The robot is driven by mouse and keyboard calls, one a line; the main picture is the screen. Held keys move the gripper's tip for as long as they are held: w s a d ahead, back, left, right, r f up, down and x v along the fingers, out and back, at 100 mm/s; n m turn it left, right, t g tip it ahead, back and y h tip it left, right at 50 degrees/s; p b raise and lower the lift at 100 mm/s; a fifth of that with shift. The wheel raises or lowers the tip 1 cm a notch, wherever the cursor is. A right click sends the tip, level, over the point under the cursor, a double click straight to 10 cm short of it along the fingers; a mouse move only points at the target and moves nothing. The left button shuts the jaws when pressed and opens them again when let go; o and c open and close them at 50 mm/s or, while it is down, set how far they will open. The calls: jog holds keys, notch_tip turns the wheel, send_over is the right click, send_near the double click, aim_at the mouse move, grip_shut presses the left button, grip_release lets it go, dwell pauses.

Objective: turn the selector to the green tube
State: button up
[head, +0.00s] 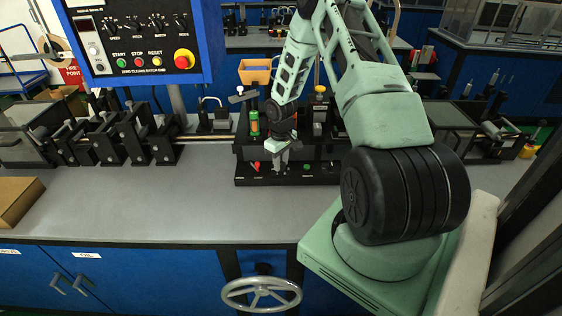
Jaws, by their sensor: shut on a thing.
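The green tube (254,122) stands upright in the black fixture (245,172) on the grey bench, left of my gripper. My gripper (279,160) points down at the front step of this fixture, near its middle. It is shut on a small part there, which I take to be the selector. The fingers and wrist hide most of that part, so I cannot tell which way it points. A small red part (256,166) shows just left of my gripper, on the same step.
A control panel (140,40) with buttons hangs at the upper left. Black clamp-like stands (110,138) line the bench at left. An orange bin (255,72) sits behind the fixture. A handwheel (261,294) juts from the bench front.

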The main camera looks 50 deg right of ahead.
jog(key=n, duration=0.5)
jog(key=shift+n, duration=0.3)
jog(key=n+p, duration=0.1)
jog(key=n, duration=0.4)
jog(key=shift+r, duration=0.1)
jog(key=shift+w+n, duration=0.1)
jog(key=shift+n, duration=0.3)
jog(key=o, duration=1)
jog(key=shift+c, duration=0.2)
notch_tip(320, 180, up, 17)
jog(key=b, duration=0.3)
jog(key=shift+r, duration=0.2)
